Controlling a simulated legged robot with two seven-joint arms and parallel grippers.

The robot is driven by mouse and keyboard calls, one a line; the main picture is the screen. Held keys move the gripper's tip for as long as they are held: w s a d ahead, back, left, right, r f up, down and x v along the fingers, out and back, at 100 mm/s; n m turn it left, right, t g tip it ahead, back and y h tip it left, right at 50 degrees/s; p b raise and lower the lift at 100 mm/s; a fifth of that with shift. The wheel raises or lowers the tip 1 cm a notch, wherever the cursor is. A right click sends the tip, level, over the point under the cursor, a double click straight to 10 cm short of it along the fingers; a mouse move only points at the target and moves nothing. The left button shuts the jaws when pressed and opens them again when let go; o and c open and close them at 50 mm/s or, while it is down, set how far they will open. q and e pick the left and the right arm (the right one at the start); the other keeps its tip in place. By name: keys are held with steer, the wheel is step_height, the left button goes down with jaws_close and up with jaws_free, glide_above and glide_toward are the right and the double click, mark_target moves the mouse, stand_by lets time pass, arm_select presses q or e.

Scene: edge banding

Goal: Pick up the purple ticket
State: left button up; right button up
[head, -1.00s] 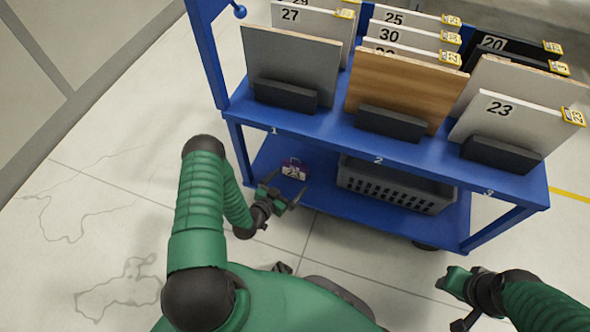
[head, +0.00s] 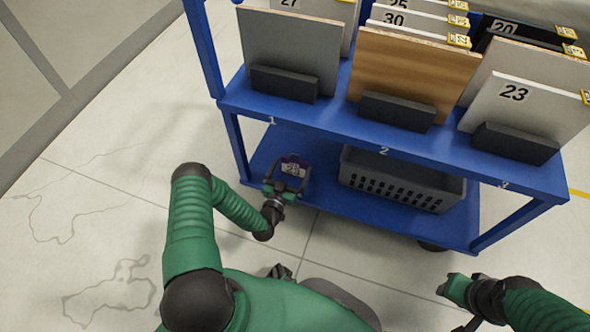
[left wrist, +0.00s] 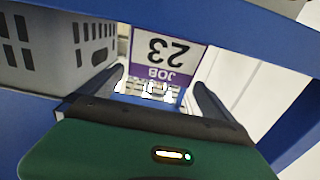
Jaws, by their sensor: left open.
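The purple ticket (head: 294,166) is at the left end of the cart's lower shelf, seen in the head view. In the left wrist view the ticket (left wrist: 167,54) has a white face with a purple border and reads "JOB 23" upside down. My left gripper (head: 287,180) is open, its fingers pointing at the ticket. In the left wrist view the two fingers (left wrist: 158,82) stand apart on either side of the ticket's near part; I cannot tell whether they touch it. My right gripper (head: 452,288) is at the lower right, away from the cart; its jaws are unclear.
The blue cart (head: 330,130) has an upper shelf with several numbered panels in black holders. A grey basket (head: 400,183) stands on the lower shelf, right of the ticket. A cart post (head: 235,145) rises left of it. The floor to the left is clear.

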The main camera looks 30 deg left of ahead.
arm_select(q)
steer(key=w, duration=0.1)
steer(key=w+b, duration=0.1)
steer(key=w+f+b, duration=0.1)
steer(key=shift+a, duration=0.35)
steer(key=shift+w+r, duration=0.15)
steer(key=shift+w, duration=0.15)
steer(key=shift+r, duration=0.15)
steer(key=c, duration=1)
steer(key=shift+c, duration=0.3)
arm_select(e)
steer(key=x, duration=0.3)
steer(key=shift+s+f, duration=0.15)
steer(key=shift+s, duration=0.2)
arm_select(q)
steer(key=shift+r, duration=0.1)
